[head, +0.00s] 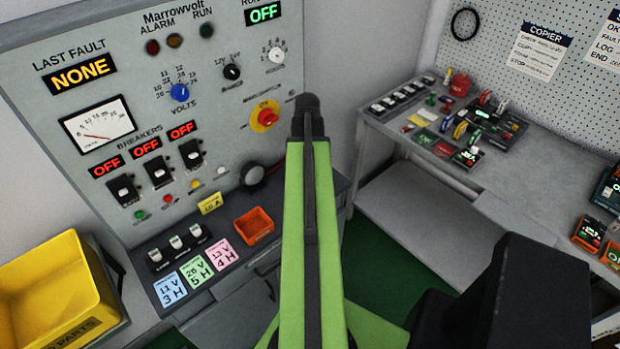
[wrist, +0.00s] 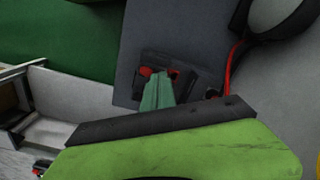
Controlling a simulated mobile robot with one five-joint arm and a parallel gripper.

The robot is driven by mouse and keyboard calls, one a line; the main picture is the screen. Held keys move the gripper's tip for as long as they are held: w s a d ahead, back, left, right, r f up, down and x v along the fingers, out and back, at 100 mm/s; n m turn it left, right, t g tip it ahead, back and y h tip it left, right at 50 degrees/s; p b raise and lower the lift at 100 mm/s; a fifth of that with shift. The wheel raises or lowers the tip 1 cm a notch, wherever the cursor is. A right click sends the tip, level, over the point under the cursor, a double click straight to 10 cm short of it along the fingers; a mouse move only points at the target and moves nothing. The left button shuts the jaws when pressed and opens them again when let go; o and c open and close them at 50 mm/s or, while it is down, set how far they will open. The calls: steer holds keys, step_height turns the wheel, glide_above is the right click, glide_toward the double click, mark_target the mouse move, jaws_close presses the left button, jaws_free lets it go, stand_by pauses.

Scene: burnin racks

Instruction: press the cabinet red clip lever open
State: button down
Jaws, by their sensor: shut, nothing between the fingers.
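In the wrist view, my gripper (wrist: 158,82) is shut and empty, its greenish fingertips together over a small dark clip block on the grey shelf. Red lever parts (wrist: 146,72) of the block show on both sides of the fingertips. The fingers hide the middle of the block, and I cannot tell whether they touch a lever or whether it is open. In the head view, the cabinet (head: 140,190) stands at the left with its dark front shelf (head: 152,282). My green arm reaches over the shelf there and hides the clip block and fingertips.
A red cable (wrist: 233,68) and a black rounded part (wrist: 240,20) lie close right of the block. An orange tray (head: 254,226), coloured cards (head: 196,272) and a yellow bin (head: 62,290) are at the cabinet. A cluttered bench (head: 470,180) stands at right.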

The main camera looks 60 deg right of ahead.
steer(key=shift+f+b, duration=0.3)
steer(key=shift+f, duration=0.05)
steer(key=shift+r, duration=0.15)
step_height(320, 180, up, 7)
steer(key=p, duration=0.7)
stand_by(0.3)
